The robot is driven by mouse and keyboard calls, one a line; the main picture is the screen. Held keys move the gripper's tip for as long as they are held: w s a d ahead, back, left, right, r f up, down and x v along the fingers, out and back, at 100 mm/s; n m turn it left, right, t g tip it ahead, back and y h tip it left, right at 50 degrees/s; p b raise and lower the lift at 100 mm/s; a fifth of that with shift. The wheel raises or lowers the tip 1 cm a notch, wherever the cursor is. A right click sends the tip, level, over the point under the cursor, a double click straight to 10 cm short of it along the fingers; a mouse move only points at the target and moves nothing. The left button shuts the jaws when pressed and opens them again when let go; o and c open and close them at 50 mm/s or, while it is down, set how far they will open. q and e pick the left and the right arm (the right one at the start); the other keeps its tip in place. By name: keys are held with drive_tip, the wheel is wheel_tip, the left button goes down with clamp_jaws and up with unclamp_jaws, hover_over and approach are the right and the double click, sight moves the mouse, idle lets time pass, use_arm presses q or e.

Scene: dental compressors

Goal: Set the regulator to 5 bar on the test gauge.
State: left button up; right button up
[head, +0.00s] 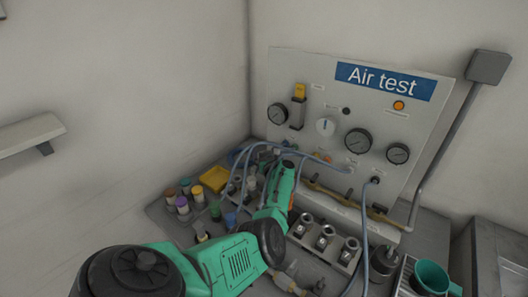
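The air test panel (290,62) stands at the back of the bench. It carries three round dark gauges: a left one (277,113), a large middle one (358,141) and a right one (398,153). Their needles and small labels are too small to read, so I cannot tell which is the test gauge. A pale round knob (325,126) with a blue mark sits between the left and middle gauges. I cannot tell whether it is the regulator. My green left arm reaches in from the lower left towards the panel's foot; its gripper fingers do not show. My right gripper does not show.
Blue hoses (316,158) cross before the panel. Several small bottles (183,206) and a yellow tray (214,179) crowd the bench's left side. A metal block with several round fittings (325,238) stands in front. A green cup (432,277) is at lower right.

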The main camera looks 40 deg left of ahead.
use_arm(q)
drive_tip(key=shift+w+a+f, duration=0.15)
drive_tip(key=shift+w+a, duration=0.05)
drive_tip(key=shift+a, duration=0.05)
drive_tip(key=shift+s+r, duration=0.1)
drive_tip(key=shift+r, duration=0.1)
drive_tip(key=shift+d, duration=0.1)
drive_tip(key=c, duration=1.4)
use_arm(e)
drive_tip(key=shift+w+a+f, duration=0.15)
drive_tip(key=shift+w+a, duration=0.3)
